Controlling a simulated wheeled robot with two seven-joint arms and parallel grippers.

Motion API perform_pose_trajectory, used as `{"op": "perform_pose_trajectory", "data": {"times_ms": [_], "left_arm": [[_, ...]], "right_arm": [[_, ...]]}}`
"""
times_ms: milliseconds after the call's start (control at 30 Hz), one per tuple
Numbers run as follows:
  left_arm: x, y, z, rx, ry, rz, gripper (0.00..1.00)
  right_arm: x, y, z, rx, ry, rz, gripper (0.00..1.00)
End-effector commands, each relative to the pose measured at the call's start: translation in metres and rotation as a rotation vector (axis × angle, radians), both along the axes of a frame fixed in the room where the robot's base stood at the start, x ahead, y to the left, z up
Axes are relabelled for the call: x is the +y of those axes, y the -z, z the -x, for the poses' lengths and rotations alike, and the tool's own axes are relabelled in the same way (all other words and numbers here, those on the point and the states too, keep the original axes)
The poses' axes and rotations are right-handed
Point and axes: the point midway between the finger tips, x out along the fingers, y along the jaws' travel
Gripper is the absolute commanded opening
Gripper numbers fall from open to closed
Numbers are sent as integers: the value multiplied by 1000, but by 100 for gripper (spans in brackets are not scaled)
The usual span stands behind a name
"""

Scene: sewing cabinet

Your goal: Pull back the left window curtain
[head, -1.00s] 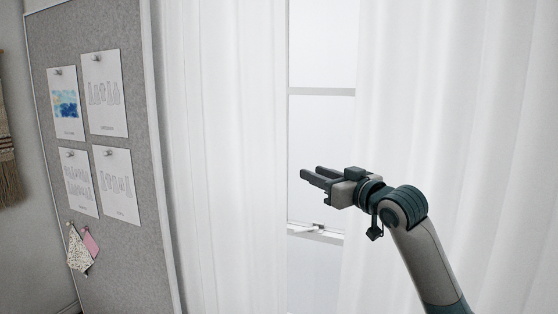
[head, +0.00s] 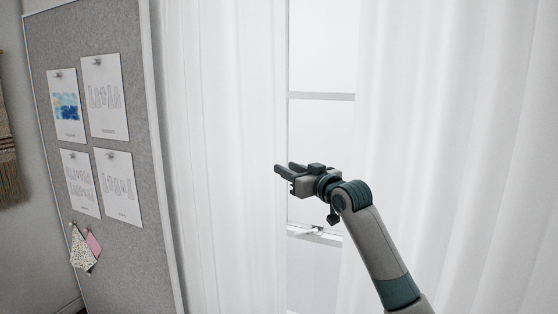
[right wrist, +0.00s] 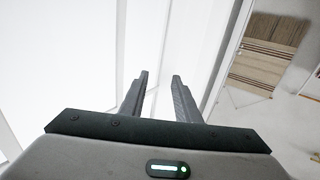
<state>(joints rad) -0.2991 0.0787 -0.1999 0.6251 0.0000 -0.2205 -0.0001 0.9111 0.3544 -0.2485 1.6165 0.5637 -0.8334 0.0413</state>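The left window curtain (head: 222,150) is white and sheer and hangs in long folds between the pinboard and the bare window strip. My right gripper (head: 284,168) is at the curtain's inner edge in the head view, its fingertips overlapping that edge and pointing left. In the right wrist view the two fingers (right wrist: 161,78) stand apart, with only pale surface showing between them. I see no cloth gathered between them, and cannot tell whether they touch the curtain. My left gripper is not in view.
The right curtain (head: 455,140) hangs behind my right arm. The window (head: 320,130) shows between the curtains, with a handle (head: 308,231) on its lower rail. A grey pinboard (head: 125,235) with pinned papers stands left of the left curtain. A woven hanging (right wrist: 268,48) shows beyond.

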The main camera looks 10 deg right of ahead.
Motion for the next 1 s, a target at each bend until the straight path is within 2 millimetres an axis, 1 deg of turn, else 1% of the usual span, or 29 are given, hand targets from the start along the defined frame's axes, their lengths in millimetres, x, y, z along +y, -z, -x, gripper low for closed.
{"op": "perform_pose_trajectory", "data": {"times_ms": [33,200,400,567,833,867,900,967,1000], "left_arm": [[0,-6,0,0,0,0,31],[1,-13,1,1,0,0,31],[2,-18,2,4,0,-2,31],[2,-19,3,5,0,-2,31],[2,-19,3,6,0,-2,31],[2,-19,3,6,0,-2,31],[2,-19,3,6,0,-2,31],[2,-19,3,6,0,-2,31],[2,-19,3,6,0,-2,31]], "right_arm": [[2,-3,-8,2,0,-3,29],[10,-2,-30,2,0,-2,29],[15,-1,-46,2,-1,-2,29],[17,-1,-50,0,0,-1,29],[17,0,-51,0,0,0,29],[17,0,-51,0,0,0,27],[17,0,-51,0,0,0,17],[17,0,-51,0,0,0,3],[17,0,-51,0,0,0,0]]}}
